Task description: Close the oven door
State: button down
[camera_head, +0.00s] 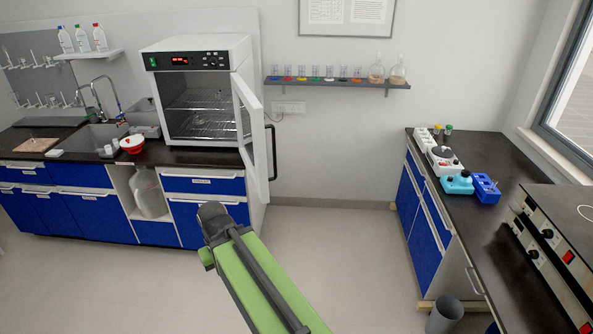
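The white oven (196,55) stands on the dark counter at the left, with a red lit display on its top front panel. Its oven door (247,125) stands open on the right side, swung out toward me, with a dark handle (273,150) on its outer face. Wire racks show inside the oven. My green and dark grey arm reaches up from the bottom of the picture. Its dark end, my gripper (213,217), is below and left of the door's lower corner, and looks apart from it. Its fingers cannot be made out.
Blue cabinets (100,217) with drawers run under the left counter. A wall shelf (338,84) with glassware hangs right of the door. The right bench (480,152) holds small lab devices. The floor between the benches is clear, with a grey bin (445,314) at the lower right.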

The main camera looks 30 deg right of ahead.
aim_at(254, 133)
jog(key=u, duration=0.15)
jog(key=i, duration=0.85)
jog(key=z, duration=0.1)
